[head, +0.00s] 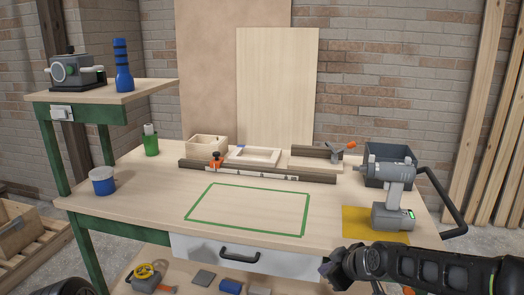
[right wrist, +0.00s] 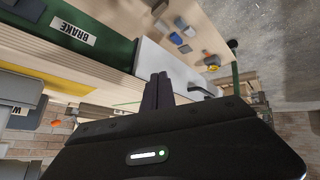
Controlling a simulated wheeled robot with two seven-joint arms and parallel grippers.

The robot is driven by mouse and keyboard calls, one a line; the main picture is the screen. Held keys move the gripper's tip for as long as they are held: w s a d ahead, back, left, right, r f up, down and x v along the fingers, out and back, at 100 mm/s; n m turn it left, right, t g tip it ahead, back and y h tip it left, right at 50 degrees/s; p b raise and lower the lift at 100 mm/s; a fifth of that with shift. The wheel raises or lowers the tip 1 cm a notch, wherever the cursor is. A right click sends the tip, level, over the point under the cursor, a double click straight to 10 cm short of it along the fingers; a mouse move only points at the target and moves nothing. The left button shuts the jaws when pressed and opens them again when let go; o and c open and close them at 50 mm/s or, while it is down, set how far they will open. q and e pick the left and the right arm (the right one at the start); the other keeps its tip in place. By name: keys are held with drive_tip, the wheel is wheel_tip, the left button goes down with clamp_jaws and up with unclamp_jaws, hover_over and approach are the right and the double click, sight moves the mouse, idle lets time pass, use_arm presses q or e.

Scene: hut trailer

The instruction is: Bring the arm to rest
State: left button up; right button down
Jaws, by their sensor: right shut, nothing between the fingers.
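My right arm comes in from the lower right of the head view. Its gripper (head: 336,268) is in front of the workbench's front edge, by the white drawer (head: 215,258). In the right wrist view the two dark fingers (right wrist: 158,90) lie together, shut, with nothing between them. The workbench (head: 150,185) has a pale wooden top and green legs. My left gripper does not show; only a dark rounded part is at the bottom left corner of the head view.
A grey drill (head: 392,190) stands by a yellow mat (head: 365,222) and a dark bin (head: 385,152) at the right. A green taped rectangle (head: 247,209) encloses bare top. Wooden frames (head: 253,156) stand behind it. A blue cup (head: 102,181) stands at the left; several tools lie on the lower shelf.

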drive_tip(key=s+a+f+m+g+p, duration=0.1)
drive_tip(key=s+a+f+m+p, duration=0.15)
drive_tip(key=f, duration=0.35)
drive_tip(key=s+a+f+m+g+p, duration=0.1)
drive_tip(key=s+a+f+m, duration=0.15)
drive_tip(key=f+m, duration=0.2)
drive_tip(key=s+a+f+m+g+p, duration=0.1)
drive_tip(key=s+f, duration=0.3)
drive_tip(key=s, duration=0.5)
drive_tip(key=s+a+f+m+g+p, duration=0.1)
drive_tip(key=s+f+p, duration=0.3)
drive_tip(key=s, duration=0.5)
drive_tip(key=s+a+f+m+g+y+p, duration=0.1)
drive_tip(key=s+a+f+g+p, duration=0.1)
drive_tip(key=s+f, duration=0.3)
drive_tip(key=s+a+g, duration=0.1)
drive_tip(key=s, duration=0.3)
drive_tip(key=shift+s+a+m+g+p, duration=0.15)
drive_tip(key=shift+a+m+g+p, duration=0.15)
drive_tip(key=shift+m, duration=0.1)
